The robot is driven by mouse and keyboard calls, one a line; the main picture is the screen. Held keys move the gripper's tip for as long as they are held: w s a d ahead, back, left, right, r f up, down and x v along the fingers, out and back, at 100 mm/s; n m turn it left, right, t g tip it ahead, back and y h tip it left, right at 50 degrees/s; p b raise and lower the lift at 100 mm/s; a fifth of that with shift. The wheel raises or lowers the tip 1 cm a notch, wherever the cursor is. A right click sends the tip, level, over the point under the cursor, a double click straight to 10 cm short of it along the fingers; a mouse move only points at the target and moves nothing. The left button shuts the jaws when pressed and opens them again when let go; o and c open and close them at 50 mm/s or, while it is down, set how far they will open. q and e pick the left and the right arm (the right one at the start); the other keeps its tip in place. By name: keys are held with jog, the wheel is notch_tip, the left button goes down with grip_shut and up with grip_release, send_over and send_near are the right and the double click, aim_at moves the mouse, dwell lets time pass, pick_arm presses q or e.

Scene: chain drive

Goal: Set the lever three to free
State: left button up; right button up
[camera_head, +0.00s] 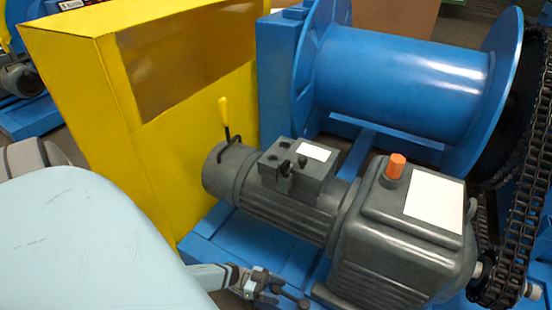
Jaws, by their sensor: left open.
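A lever (223,112) with a yellow grip stands nearly upright on a thin dark rod at the left, rounded end of the grey motor (285,205). No label with a number shows on it. My left gripper (284,290) is at the bottom centre, low in front of the motor and over the blue base. It is open, with nothing seen between its fingers. It is well below the lever and apart from it. My right gripper is out of view.
A yellow guard box (75,80) stands close behind the lever. A blue drum (400,85) is at the back. A grey gearbox (405,240) with an orange cap and a dark chain (520,200) are at the right. My pale arm covers the lower left.

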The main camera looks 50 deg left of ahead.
pick_arm(q)
grip_shut()
jog(key=shift+s, duration=0.1)
